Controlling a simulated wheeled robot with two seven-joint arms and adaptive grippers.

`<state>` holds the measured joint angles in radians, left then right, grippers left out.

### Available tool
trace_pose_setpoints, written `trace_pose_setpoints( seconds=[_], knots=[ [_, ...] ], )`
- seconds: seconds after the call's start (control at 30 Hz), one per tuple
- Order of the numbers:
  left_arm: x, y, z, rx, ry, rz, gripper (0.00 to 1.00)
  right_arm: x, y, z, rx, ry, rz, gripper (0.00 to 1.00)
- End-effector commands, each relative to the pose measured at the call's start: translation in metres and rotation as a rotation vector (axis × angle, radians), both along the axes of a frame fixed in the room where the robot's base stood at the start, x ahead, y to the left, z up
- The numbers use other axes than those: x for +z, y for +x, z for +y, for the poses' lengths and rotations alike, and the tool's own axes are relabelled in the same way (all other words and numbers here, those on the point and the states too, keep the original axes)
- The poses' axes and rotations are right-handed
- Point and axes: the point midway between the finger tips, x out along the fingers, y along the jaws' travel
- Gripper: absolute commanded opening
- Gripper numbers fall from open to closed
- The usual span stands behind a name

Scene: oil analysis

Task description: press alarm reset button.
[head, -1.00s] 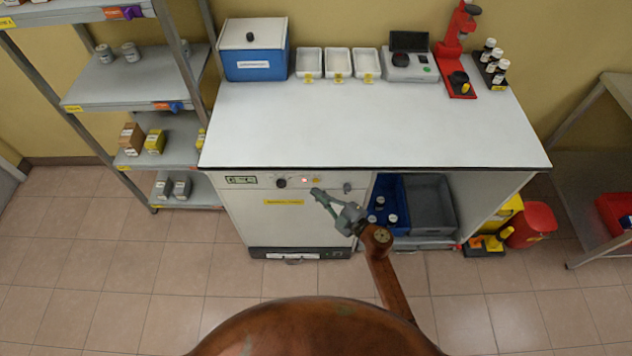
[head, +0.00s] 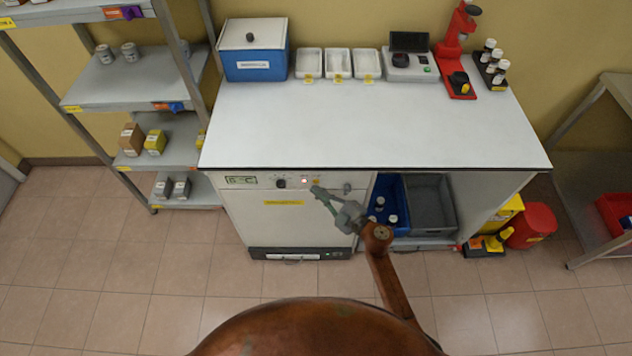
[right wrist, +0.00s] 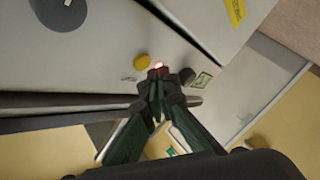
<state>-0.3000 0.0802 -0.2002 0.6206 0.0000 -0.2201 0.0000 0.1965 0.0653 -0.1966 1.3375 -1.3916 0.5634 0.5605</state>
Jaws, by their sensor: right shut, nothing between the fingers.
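The white cabinet front (head: 240,215) under the worktop carries a panel row with a dark knob (head: 281,183), a lit red lamp (head: 304,181) and a small yellow button (head: 317,181). My right gripper (head: 316,190) is shut and empty, its tips close to the panel just below the yellow button in the head view. In the right wrist view the tips of my right gripper (right wrist: 157,72) overlap the area by the red lamp (right wrist: 157,66), with the yellow button (right wrist: 142,62) beside them. Contact cannot be told. My left gripper is out of view.
A grey round knob (right wrist: 60,12) sits beyond the yellow button. The worktop (head: 370,125) above overhangs the panel. To the right, an open bay holds a blue bin (head: 389,225) and a grey bin (head: 433,215). The floor before the cabinet is clear.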

Motion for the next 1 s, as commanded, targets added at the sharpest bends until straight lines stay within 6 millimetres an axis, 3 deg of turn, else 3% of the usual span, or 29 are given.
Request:
trace_pose_setpoints(
  seconds=[1.0],
  knots=[
    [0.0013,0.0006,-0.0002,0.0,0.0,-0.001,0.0,0.0003,0.0083,0.0003,0.001,0.001,0.0,0.0]
  ],
)
